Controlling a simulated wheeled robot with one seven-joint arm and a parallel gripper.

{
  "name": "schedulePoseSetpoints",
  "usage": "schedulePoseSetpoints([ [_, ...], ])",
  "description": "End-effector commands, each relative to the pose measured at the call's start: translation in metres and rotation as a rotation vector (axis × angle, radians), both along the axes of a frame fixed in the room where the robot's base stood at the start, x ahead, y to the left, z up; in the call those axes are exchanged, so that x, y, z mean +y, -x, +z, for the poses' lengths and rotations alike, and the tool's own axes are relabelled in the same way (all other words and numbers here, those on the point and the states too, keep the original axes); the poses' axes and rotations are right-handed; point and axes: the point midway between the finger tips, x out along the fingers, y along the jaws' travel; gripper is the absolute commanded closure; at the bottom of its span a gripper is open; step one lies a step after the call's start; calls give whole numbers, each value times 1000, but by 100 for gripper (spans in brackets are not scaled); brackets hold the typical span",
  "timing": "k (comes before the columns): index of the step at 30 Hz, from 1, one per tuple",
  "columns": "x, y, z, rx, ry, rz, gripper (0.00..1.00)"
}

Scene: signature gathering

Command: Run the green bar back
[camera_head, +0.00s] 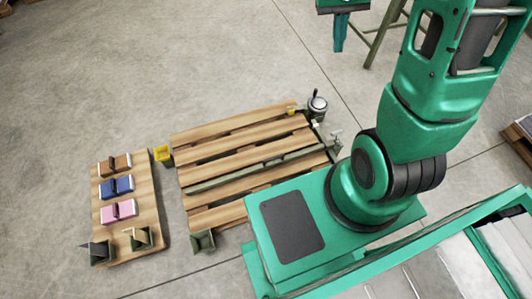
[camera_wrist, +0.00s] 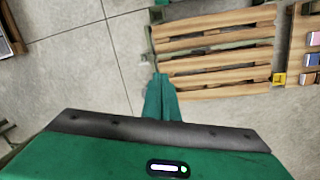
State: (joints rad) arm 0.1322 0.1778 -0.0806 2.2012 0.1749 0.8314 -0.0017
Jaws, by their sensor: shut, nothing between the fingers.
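A long dull green bar (camera_head: 235,176) lies across the wooden slatted pallet (camera_head: 215,131) in the head view, running from its left edge to its right edge. A small metal fitting (camera_head: 336,139) stands near the bar's right end. In the wrist view, the pallet (camera_wrist: 215,82) is at the upper right, and a greenish strip between its slats seems to be the bar. My gripper (camera_head: 339,46) is at the top of the head view, beyond the pallet and apart from the bar. Its teal fingers are together and empty; they also show in the wrist view (camera_wrist: 162,100).
Left of the pallet, a wooden board (camera_head: 139,180) carries brown, blue and pink blocks. A yellow piece (camera_head: 162,155) sits at the pallet's left edge. A grey pot (camera_head: 317,105) stands at its far right corner. Stool legs (camera_head: 380,35) are beyond. Floor behind the pallet is clear.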

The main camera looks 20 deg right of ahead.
Motion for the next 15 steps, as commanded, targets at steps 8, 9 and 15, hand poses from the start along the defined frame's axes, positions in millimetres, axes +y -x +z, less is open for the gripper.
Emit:
schedulePoseSetpoints([
  [8,19,-64,-70,36,-2,82,100],
  [9,22,-73,-80,40,-3,92,100],
  [15,42,-108,-140,60,-15,145,100],
])
